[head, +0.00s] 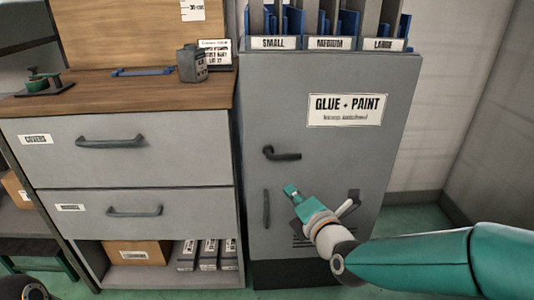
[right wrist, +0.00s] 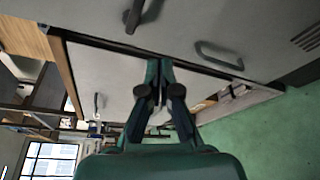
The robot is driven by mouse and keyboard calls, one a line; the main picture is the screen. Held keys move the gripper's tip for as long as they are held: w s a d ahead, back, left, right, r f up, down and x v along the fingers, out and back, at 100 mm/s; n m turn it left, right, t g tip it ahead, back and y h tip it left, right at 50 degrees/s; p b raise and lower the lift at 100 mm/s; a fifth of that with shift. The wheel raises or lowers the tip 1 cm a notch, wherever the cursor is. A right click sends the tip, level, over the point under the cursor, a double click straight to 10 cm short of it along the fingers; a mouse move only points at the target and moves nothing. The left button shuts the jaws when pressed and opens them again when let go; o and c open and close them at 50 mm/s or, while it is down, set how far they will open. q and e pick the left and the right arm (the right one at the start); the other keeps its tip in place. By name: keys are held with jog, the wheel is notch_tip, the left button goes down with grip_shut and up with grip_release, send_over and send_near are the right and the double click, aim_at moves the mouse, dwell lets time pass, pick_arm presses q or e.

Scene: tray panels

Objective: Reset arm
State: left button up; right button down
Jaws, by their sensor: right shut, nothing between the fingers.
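My right gripper (head: 291,190) is shut and empty in front of the grey glue and paint cabinet (head: 340,75), just right of its lower handle. My right arm comes in from the right edge of the head view. In the right wrist view the same gripper (right wrist: 158,68) has its fingers together with nothing between them. The cabinet door looks closed, with an upper lever handle (head: 282,153) and a lower vertical handle (head: 266,208). I cannot tell whether the gripper touches the door. My left gripper is not in view.
A drawer unit (head: 120,160) with a wooden top stands left of the cabinet; both drawers look shut. A grey can (head: 191,64) and a blue tool (head: 143,71) lie on top. A cardboard box (head: 138,252) sits on the open shelf below. Green floor (head: 420,218) is clear at the right.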

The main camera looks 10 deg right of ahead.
notch_tip(320, 180, down, 18)
jog(key=s+d+m+g, duration=0.1)
jog(key=s+d+g, duration=0.1)
jog(key=g, duration=0.2)
jog(key=s+f+m+g, duration=0.3)
jog(key=s+f, duration=0.2)
jog(key=f, duration=0.3)
jog(key=s+f+m+g, duration=0.25)
jog(key=s+f, duration=0.25)
jog(key=f, duration=0.3)
jog(key=s+a+f+m+g, duration=0.2)
jog(key=s+f+m, duration=0.2)
jog(key=s+m, duration=0.2)
jog(key=s+a+f+m+g, duration=0.2)
jog(key=s+f+m+g, duration=0.15)
jog(key=s+m, duration=0.3)
jog(key=s+r+m+p, duration=0.1)
jog(key=r+m+p, duration=0.3)
jog(key=r+p, duration=1.3)
jog(key=s+r+m+y+p, duration=0.1)
jog(key=r+m+p, duration=0.3)
jog(key=r+p, duration=1.3)
jog(key=shift+s+a, duration=0.2)
jog(key=shift+s, duration=0.35)
